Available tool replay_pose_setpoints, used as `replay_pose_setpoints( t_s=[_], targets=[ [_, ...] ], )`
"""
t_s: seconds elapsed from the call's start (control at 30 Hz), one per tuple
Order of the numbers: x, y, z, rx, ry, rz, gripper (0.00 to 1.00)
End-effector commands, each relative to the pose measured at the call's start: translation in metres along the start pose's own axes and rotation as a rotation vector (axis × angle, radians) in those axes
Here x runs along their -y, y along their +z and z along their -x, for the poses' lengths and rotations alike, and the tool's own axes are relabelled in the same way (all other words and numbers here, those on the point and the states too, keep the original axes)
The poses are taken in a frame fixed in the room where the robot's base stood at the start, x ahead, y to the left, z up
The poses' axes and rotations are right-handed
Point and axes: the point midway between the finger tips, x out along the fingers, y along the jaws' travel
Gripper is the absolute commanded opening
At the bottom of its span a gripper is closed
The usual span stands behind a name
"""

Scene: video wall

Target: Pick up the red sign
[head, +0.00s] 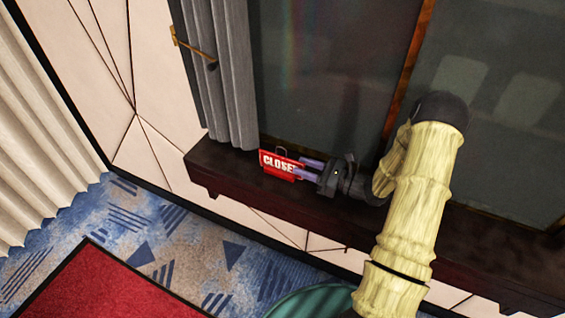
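The red sign (276,164) has white lettering reading "CLOSE", with its right end covered, and a thin dark loop at its top. It stands tilted on the dark wooden ledge (232,172), by the foot of the grey curtain. My gripper (303,168) comes in from the right, with its two pale purple fingers at the sign's right end. The fingers are apart, with a gap between them, one higher than the other. They hide the sign's right edge. I cannot tell whether they touch it.
A grey curtain (227,80) with a gold tieback (192,47) hangs left of a dark glass panel (325,70) behind the ledge. Below are blue patterned carpet (190,250), a red rug (100,290) and a green rounded object (318,302). The ledge left of the sign is clear.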

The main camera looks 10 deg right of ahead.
Motion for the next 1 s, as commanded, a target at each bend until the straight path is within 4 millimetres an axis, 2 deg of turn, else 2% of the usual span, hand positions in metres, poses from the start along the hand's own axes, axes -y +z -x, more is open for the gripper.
replay_pose_setpoints(
  t_s=[0.27,0.5,0.6,1.0],
  targets=[
    [-0.001,0.003,-0.010,0.001,0.006,0.000,0.31],
    [0.003,0.004,-0.042,0.001,0.003,0.000,0.31],
    [0.004,0.003,-0.049,0.001,-0.002,0.001,0.31],
    [0.004,0.002,-0.051,0.001,-0.001,0.001,0.31]
  ],
)
